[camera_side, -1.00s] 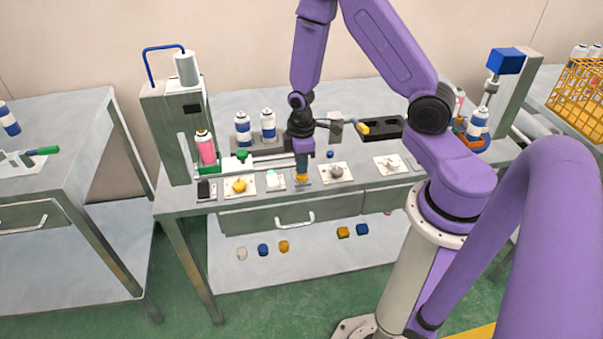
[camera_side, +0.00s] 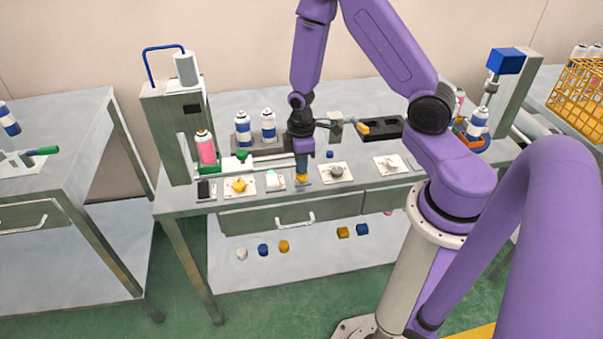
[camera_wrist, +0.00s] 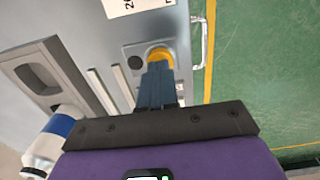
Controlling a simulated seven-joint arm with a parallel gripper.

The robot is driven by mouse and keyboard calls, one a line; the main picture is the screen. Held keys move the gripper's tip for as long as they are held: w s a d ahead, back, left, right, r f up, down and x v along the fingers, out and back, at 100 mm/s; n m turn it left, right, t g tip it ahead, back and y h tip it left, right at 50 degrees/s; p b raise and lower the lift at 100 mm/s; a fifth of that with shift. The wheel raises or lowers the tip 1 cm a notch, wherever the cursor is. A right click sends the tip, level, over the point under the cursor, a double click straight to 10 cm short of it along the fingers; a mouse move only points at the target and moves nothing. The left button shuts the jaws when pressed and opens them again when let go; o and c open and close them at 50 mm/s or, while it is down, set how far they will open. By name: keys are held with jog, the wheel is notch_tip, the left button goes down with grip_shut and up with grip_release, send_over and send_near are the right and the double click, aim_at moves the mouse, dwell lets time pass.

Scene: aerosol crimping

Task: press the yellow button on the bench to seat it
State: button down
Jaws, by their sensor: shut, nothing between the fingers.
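The yellow button (camera_wrist: 160,54) sits on a small grey plate on the bench, with a dark round spot beside it. In the side view the button (camera_side: 302,179) shows just below my fingertips. My gripper (camera_side: 302,171) points straight down over it, fingers together with nothing between them. In the wrist view my gripper's blue fingers (camera_wrist: 157,68) overlap the near part of the button. They look to be touching it or very close; how far it is pressed cannot be told.
A yellow knob on a white plate (camera_side: 239,186) and a grey knob plate (camera_side: 336,173) flank the spot. A pink can (camera_side: 206,149) and the tall press (camera_side: 166,135) stand left. Blue-and-white cans (camera_side: 243,130) stand behind. A drawer handle (camera_side: 295,220) juts out in front.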

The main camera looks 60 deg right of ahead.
aim_at(301, 176)
jog(key=shift+f, duration=0.65)
dwell(0.3)
notch_tip(301, 176, up, 11)
dwell(1.5)
jog(key=shift+a, duration=0.1)
jog(key=s+a+r+n, duration=0.2)
jog(key=s+a+r, duration=0.4)
jog(key=s+a, duration=0.3)
jog(key=s+a+r+n, duration=0.1)
jog(key=s+r, duration=0.4)
jog(key=s, duration=0.7)
jog(key=shift+a+n, duration=0.3)
jog(key=shift+a, duration=0.1)
